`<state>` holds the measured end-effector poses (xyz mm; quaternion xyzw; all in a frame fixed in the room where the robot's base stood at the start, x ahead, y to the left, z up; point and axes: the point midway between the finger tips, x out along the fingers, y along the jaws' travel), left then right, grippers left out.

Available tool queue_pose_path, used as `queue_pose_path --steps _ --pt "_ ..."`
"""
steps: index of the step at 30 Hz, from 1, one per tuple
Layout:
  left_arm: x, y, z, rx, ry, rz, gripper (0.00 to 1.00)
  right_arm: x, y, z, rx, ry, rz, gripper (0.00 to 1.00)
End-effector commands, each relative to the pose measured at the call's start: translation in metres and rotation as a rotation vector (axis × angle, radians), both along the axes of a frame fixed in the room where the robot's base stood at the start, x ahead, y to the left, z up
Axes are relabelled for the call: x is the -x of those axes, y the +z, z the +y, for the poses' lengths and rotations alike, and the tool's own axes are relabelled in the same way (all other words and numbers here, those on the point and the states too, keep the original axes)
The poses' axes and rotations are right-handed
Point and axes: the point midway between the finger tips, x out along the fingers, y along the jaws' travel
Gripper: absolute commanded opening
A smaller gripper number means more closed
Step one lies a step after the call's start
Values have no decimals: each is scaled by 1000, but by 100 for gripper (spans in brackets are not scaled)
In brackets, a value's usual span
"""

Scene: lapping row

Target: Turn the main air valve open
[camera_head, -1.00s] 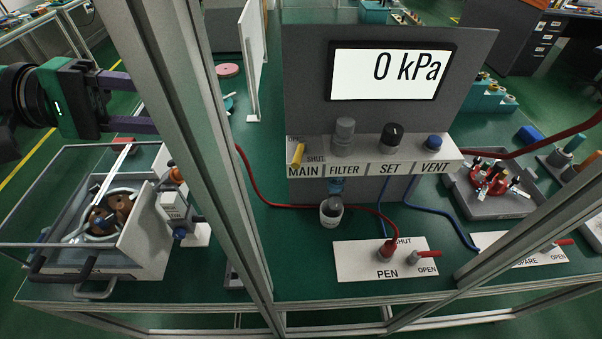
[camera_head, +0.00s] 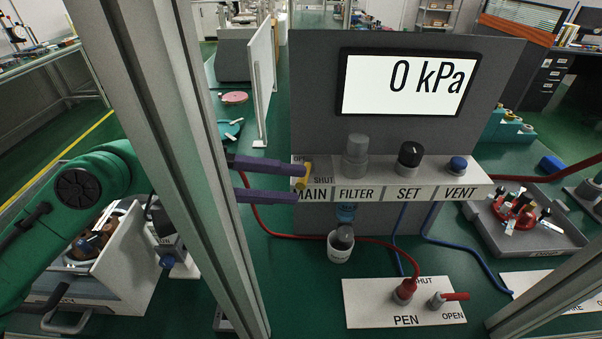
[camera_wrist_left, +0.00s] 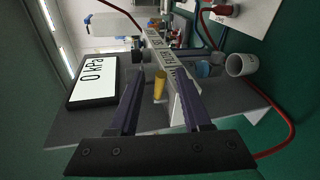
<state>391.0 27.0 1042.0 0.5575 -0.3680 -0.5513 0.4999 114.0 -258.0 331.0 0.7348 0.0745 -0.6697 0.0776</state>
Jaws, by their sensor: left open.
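The main air valve's yellow handle (camera_head: 303,178) is at the left end of the labelled panel strip, above the word MAIN. The words OPEN and SHUT beside it are partly covered. My left gripper (camera_head: 300,184) is open and reaches in from the left, its two purple fingertips at the handle, one above and one below. In the left wrist view the yellow handle (camera_wrist_left: 160,85) stands between the two spread fingers, with gaps visible on both sides. The display (camera_head: 408,84) reads 0 kPa. My right gripper is not in view.
A frame post (camera_head: 185,150) stands close on the left, in front of my left arm. On the strip are the FILTER (camera_head: 355,155), SET knob (camera_head: 410,155) and VENT button (camera_head: 457,165). A white cup (camera_head: 340,248) and PEN plate (camera_head: 375,308) are below.

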Motion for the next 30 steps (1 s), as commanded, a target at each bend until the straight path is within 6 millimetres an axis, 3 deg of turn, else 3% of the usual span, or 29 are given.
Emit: queue_pose_path --steps 6,13,14,17,18,30 --pt "-3 -6 -26 1 0 1 48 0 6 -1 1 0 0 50" --pt "-4 -8 -27 -1 1 1 48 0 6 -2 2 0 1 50" --pt "-4 -8 -27 -1 1 1 44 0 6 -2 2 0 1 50" --pt "-4 -8 -27 -1 1 2 6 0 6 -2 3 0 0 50" --pt "-4 -8 -27 -1 1 2 0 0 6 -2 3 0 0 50" --pt "-6 -5 -25 -6 -35 7 0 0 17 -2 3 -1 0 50"
